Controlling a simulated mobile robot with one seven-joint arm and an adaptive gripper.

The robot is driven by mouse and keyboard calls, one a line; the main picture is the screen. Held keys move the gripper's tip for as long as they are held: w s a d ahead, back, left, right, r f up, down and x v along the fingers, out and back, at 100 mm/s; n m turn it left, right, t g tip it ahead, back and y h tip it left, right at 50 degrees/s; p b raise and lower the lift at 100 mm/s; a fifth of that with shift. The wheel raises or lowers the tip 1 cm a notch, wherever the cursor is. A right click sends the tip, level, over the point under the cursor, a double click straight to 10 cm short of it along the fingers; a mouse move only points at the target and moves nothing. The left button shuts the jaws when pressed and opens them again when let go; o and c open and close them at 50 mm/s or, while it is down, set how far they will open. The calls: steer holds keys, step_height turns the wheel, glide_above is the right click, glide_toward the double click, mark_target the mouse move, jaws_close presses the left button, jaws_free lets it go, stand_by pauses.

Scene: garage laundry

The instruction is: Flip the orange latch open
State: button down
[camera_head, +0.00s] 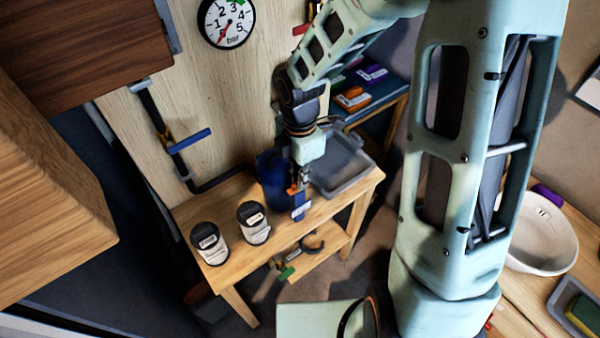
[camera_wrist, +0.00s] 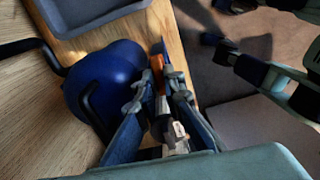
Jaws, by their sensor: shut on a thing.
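The orange latch (camera_wrist: 158,67) is between the fingertips of my gripper (camera_wrist: 160,88) in the wrist view. My gripper looks closed around it, with the fingers hiding part of it. In the head view a small orange patch of the latch (camera_head: 292,190) shows just beside my gripper (camera_head: 299,183), at the front of the wooden bench. A blue piece with a white label (camera_head: 299,210) hangs just below it at the bench edge. Whether the latch is flipped open cannot be told.
A blue rounded container (camera_wrist: 98,82) stands right beside my gripper. A grey tray (camera_head: 345,185) lies to its right on the bench (camera_head: 225,200). Two dark-lidded jars (camera_head: 253,224) stand to the left. A pipe with a blue lever (camera_head: 190,140) runs along the wall.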

steer(key=shift+n, duration=0.4)
steer(key=c, duration=2)
jaws_free()
steer(key=shift+c, duration=0.2)
